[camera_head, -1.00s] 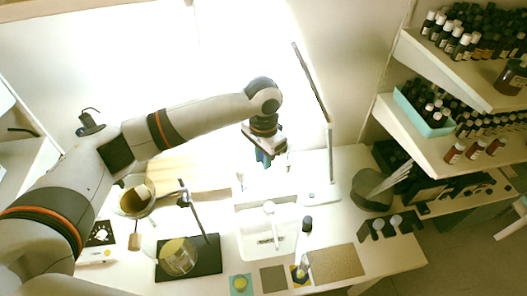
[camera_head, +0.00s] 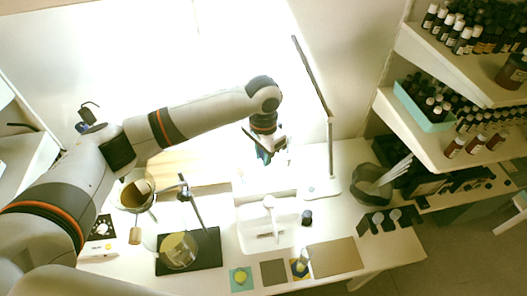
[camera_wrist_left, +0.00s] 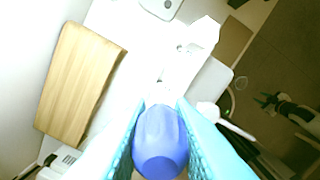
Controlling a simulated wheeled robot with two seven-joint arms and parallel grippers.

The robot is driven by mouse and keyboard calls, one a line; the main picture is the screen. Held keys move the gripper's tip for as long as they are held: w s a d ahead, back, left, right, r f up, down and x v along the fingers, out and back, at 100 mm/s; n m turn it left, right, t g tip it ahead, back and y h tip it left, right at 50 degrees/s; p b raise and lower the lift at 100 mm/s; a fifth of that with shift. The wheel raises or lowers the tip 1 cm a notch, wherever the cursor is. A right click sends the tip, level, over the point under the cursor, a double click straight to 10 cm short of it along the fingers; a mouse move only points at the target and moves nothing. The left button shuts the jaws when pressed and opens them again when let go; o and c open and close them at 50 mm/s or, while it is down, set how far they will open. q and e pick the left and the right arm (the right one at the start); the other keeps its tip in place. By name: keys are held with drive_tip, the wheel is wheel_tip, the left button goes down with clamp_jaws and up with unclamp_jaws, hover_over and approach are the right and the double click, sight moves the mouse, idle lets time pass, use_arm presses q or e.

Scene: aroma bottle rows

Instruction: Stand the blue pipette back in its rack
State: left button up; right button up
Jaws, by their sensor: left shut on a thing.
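My left gripper (camera_head: 266,156) hangs at the end of the arm over the back middle of the table. In the wrist view its two light-blue fingers (camera_wrist_left: 158,128) are shut on the blue pipette's rounded bulb (camera_wrist_left: 160,143). The bulb sits between the fingertips, and a clear stem seems to run away from it against the bright table. The stem's tip is hard to make out. In the head view the pipette is mostly hidden by the gripper.
A wooden board (camera_head: 190,170) and a ring stand (camera_head: 190,195) are to the left. Bottle shelves (camera_head: 455,155) are at right.

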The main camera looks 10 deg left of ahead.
use_arm(q)
drive_tip(key=shift+f, duration=0.4)
drive_tip(key=shift+f+b, duration=0.45)
drive_tip(key=shift+f, duration=0.7)
drive_tip(key=shift+f, duration=0.45)
drive_tip(key=shift+f, duration=0.65)
drive_tip(key=o, duration=0.7)
